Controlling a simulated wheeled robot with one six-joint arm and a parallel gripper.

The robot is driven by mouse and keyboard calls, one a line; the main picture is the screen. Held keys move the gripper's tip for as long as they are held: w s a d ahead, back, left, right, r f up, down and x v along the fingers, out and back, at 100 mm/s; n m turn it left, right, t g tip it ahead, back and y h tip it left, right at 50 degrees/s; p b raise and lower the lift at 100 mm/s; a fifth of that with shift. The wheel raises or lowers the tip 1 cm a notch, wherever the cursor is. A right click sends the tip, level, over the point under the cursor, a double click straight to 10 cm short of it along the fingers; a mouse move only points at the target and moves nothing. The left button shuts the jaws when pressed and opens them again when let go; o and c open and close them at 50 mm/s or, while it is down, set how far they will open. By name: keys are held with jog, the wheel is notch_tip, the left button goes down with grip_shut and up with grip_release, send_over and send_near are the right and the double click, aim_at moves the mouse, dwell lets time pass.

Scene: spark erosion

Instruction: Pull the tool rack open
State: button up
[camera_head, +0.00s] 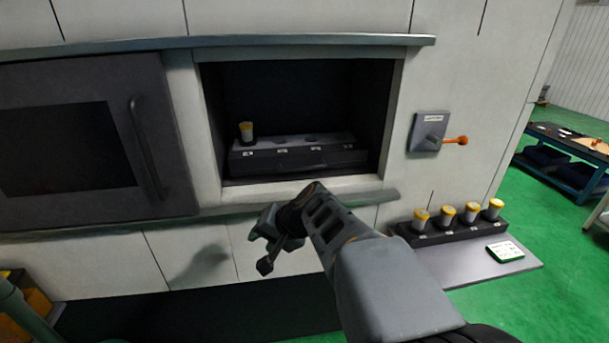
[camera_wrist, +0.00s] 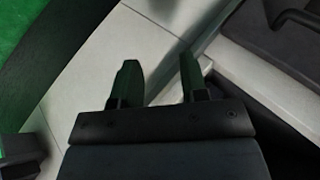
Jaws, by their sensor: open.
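A dark tool rack (camera_head: 298,156) with a row of labelled slots sits inside the open recess of the machine. One yellow-topped holder (camera_head: 246,131) stands at its left end; the other slots look empty. No separate handle can be made out on the rack. My gripper (camera_head: 264,243) is open and empty, in front of the machine, below and left of the recess and apart from the rack. In the wrist view its two dark fingers (camera_wrist: 158,78) are spread, with pale machine panel beyond them. The rack cannot be made out in the wrist view.
A dark door (camera_head: 75,140) with a vertical handle (camera_head: 147,148) stands slid to the left of the recess. A switch box with an orange-tipped lever (camera_head: 429,133) is at the right. A second rack (camera_head: 405,234) with several yellow-topped holders rests on a side shelf (camera_head: 470,268).

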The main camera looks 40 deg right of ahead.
jog(key=w+d+r+m+t+h+b, duration=0.15)
jog(key=w+d+m+t, duration=0.3)
jog(key=d, duration=0.45)
jog(key=m+t+h+b, duration=0.1)
jog(key=m+t+h, duration=0.3)
jog(key=m, duration=0.3)
send_near(304, 168)
jog(key=w, duration=0.3)
jog(key=w+f, duration=0.1)
jog(key=w, duration=0.2)
jog(key=w+p, duration=0.1)
jog(key=w, duration=0.2)
jog(key=shift+w+d+f, duration=0.25)
jog(key=shift+w+f, duration=0.05)
jog(key=shift+f, duration=0.05)
jog(key=shift+w+f+n, duration=0.1)
jog(key=shift+w+n, duration=0.15)
jog(key=shift+w, duration=0.35)
grip_shut()
